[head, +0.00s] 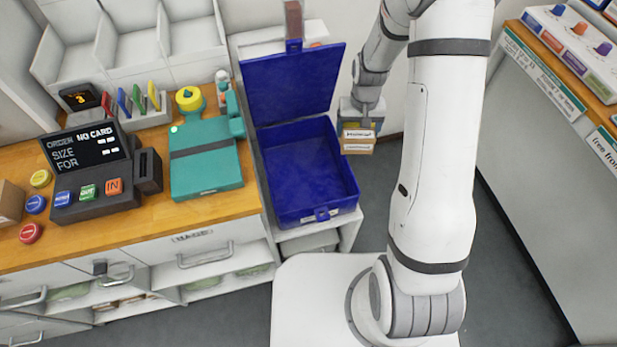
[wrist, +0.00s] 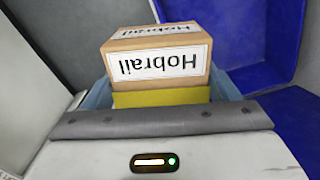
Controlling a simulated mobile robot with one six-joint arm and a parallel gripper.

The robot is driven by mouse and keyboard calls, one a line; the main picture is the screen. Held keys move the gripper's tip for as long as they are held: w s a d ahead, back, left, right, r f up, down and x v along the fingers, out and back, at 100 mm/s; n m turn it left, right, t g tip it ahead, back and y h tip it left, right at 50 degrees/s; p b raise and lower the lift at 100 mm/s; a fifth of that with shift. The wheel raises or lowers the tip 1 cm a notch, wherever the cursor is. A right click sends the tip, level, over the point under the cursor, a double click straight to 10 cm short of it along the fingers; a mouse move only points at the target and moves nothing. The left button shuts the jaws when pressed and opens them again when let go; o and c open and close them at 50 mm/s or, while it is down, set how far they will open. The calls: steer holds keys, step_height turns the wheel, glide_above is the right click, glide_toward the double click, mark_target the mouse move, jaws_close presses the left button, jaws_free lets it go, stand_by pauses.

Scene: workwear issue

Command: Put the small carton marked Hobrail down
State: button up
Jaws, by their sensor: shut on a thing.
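The small carton marked Hobrail (wrist: 158,62) is brown cardboard with white labels. Its lettering is upside down in the wrist view. My gripper (head: 358,128) is shut on it. In the head view the carton (head: 358,142) hangs just right of the open blue box (head: 310,180), outside its right wall. The carton's far side is hidden. A yellow surface (wrist: 160,97) shows between the carton and my gripper in the wrist view.
The blue box has its lid (head: 290,85) raised and looks empty. Left of it, a wooden counter (head: 215,208) carries a teal device (head: 205,165) and a dark order terminal (head: 95,175). Grey floor (head: 385,185) lies below the carton. A shelf with labels (head: 560,65) stands at right.

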steer(key=s+a+f+n+b, duration=0.25)
steer(key=a+f+b, duration=0.9)
steer(key=b, duration=1.05)
glide_above(308, 185)
steer(key=shift+n, duration=0.35)
step_height(308, 185, down, 9)
steer(key=shift+w+r, duration=0.1)
steer(key=shift+r, duration=0.05)
steer(key=o, duration=1.1)
steer(key=shift+o, duration=0.2)
step_height(308, 185, up, 12)
steer(key=p, duration=0.2)
